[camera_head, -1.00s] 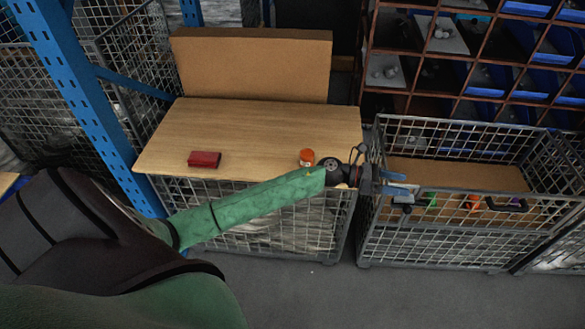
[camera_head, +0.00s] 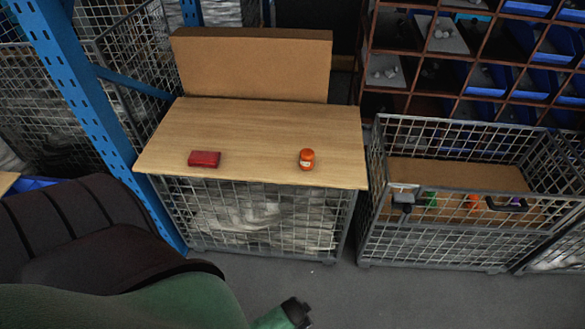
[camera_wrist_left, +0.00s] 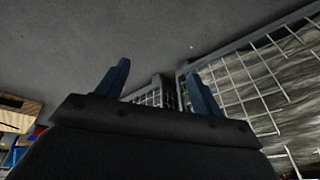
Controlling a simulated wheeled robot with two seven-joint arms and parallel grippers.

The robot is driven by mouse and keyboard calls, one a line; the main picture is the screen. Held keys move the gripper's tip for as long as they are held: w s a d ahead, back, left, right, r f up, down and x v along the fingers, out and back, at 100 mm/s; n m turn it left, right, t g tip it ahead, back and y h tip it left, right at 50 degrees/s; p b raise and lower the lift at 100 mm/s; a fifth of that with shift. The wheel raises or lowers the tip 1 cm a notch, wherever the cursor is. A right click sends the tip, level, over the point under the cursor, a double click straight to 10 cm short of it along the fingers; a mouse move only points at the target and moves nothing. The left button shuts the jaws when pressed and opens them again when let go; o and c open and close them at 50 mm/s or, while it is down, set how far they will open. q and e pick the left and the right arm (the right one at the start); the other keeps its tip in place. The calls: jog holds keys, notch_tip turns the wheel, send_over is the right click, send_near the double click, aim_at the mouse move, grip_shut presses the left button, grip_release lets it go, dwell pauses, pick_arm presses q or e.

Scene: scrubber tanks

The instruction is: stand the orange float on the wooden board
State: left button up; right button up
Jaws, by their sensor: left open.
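The wooden board (camera_head: 250,125) lies flat on top of a wire cage. An orange jar-like piece with a pale label (camera_head: 306,160) stands upright on it, near the front right. A smaller orange object (camera_head: 471,202) is in the wire crate to the right; I cannot tell from its shape which of the two is the float. My left gripper (camera_wrist_left: 160,78) shows in the left wrist view, open and empty, over grey floor beside a wire cage. In the head view only part of my left arm shows, at the bottom. My right gripper is not in view.
A dark red box (camera_head: 204,159) lies on the board, left of the jar. A cardboard box (camera_head: 250,65) stands behind. The wire crate (camera_head: 440,245) also holds green (camera_head: 430,200) and purple (camera_head: 515,202) pieces. A blue post (camera_head: 85,110) rises at left. The board's middle is clear.

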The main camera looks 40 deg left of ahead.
pick_arm(q)
jog(key=s+d+f+n+g, duration=0.2)
jog(key=s+f, duration=0.1)
jog(key=s, duration=0.5)
jog(key=shift+s+f+g+h, duration=0.15)
jog(key=shift+s+g+h, duration=0.05)
jog(key=shift+g+h, duration=0.1)
